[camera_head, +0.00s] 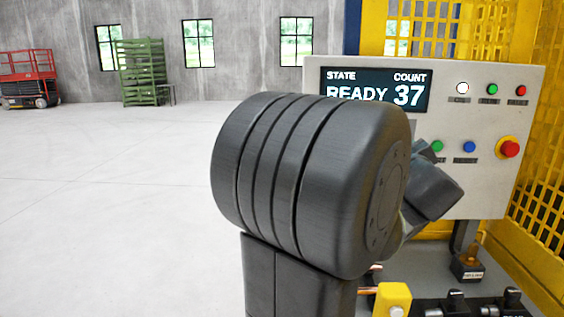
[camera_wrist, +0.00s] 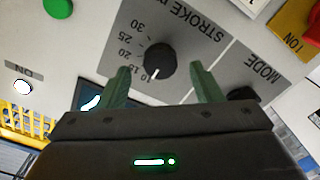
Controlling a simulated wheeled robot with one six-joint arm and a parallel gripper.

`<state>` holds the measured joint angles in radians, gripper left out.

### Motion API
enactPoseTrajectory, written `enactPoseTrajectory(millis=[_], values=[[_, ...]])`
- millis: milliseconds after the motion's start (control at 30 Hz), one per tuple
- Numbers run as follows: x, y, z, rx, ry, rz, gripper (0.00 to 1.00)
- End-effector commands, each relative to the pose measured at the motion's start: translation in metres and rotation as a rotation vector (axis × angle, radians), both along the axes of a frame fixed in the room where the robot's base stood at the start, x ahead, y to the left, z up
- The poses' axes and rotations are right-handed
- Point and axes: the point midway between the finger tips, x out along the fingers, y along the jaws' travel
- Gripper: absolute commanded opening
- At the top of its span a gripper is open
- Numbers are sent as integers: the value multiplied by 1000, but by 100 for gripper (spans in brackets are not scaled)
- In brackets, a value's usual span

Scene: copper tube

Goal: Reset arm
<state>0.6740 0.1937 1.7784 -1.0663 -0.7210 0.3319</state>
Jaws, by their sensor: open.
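In the wrist view my gripper (camera_wrist: 160,69) is open, its two green fingers apart and nothing held between them. A black round knob (camera_wrist: 160,60) with a white pointer line shows between and beyond the fingertips, on a grey plate marked STROKE; its pointer is near 10. I cannot tell whether the fingers touch it. A second dark knob (camera_wrist: 243,95) by the word MODE is partly hidden by my gripper. In the head view my dark arm joint fills the middle and hides the gripper.
The control panel (camera_head: 490,190) stands right, its screen (camera_head: 376,90) reading READY and COUNT 37. It carries several coloured buttons and a red stop button (camera_head: 509,148). Yellow mesh guarding (camera_head: 545,120) flanks it. A yellow block (camera_head: 392,298) sits low at right. Open floor lies left.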

Motion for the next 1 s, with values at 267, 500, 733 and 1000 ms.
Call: enactPoseTrajectory(millis=[267,500,733,1000], values=[[-56,2,0,0,-1,-4,59],[-93,5,0,-1,0,-4,59],[-99,6,-1,2,1,4,59],[-59,5,-1,1,1,5,59]])
